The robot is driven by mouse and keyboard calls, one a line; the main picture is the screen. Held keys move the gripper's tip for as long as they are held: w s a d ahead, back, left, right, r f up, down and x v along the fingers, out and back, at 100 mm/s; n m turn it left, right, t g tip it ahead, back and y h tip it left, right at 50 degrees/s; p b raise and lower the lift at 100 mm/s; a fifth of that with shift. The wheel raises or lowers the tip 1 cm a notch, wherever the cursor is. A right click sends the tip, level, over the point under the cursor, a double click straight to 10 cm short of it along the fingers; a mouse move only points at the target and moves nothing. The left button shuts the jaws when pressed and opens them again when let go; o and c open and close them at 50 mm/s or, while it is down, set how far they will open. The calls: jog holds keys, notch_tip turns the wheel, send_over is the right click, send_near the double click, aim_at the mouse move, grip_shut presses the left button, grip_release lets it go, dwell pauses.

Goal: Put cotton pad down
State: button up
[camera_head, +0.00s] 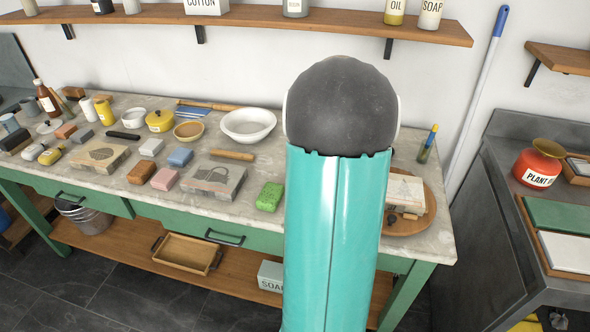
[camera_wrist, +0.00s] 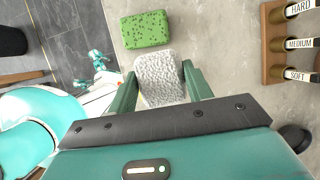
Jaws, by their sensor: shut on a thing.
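The cotton pad (camera_wrist: 160,72) is a whitish, rough-textured block in the wrist view. My gripper (camera_wrist: 157,83) has its two green fingers on either side of the pad and is shut on it. The pad is over the pale stone worktop (camera_wrist: 215,50), close to a green sponge (camera_wrist: 146,30); I cannot tell whether it touches the surface. In the head view my teal arm hides the gripper and pad. The worktop (camera_head: 232,200) and the green sponge (camera_head: 269,197) show there, left of my arm.
A wooden rack (camera_wrist: 277,45) labelled HARD, MEDIUM and SOFT is at right in the wrist view. In the head view, a white bowl (camera_head: 248,124), carved stones (camera_head: 213,179) and coloured blocks crowd the worktop. A round wooden board (camera_head: 425,222) is partly behind my arm.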

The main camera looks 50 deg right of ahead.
jog(key=w+d+f, duration=0.4)
jog(key=d+f, duration=0.1)
jog(key=w+d+f, duration=0.3)
jog(key=shift+d+f, duration=0.15)
jog(key=shift+f, duration=1.65)
jog(key=shift+f, duration=0.15)
jog(key=o, duration=0.9)
